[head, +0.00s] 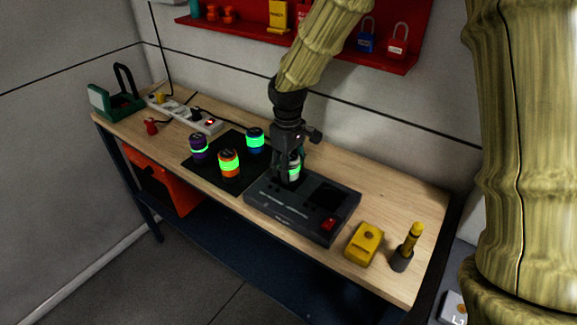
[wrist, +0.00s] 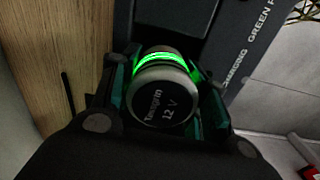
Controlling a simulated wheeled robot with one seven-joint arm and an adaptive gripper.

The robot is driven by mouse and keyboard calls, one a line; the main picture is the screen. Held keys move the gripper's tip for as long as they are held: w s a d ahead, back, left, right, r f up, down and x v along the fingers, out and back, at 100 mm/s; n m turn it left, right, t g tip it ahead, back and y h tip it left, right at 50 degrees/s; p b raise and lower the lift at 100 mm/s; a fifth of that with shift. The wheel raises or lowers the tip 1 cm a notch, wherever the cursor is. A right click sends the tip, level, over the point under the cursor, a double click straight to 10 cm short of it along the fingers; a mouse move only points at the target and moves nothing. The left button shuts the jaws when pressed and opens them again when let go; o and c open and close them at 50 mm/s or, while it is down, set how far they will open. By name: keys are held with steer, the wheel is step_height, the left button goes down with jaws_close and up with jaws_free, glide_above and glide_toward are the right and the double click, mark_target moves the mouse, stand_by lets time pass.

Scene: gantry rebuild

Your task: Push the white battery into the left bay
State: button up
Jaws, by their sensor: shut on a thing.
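The white battery (head: 294,169) with a glowing green band is upright at the left part of the dark charger (head: 310,233). My gripper (head: 288,166) is shut on it from above. The wrist view shows the battery (wrist: 163,97) between the two fingers (wrist: 168,92), its dark end marked "12 V" facing the camera. The battery's lower end is hidden, so I cannot tell how deep it sits in the left bay. The right bay (head: 325,198) looks dark and empty.
Purple (head: 199,149), orange (head: 229,164) and blue (head: 255,140) batteries stand on a black mat (head: 204,177) to the left. A yellow block (head: 364,244) and a yellow-handled tool (head: 411,243) stand right of the charger. A power strip (head: 190,115) lies at the back left.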

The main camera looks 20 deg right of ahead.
steer(key=shift+f, duration=0.55)
stand_by(0.9)
steer(key=o, duration=1)
steer(key=shift+r, duration=0.1)
steer(key=shift+r+p, duration=4.75)
steer(key=shift+r, duration=0.7)
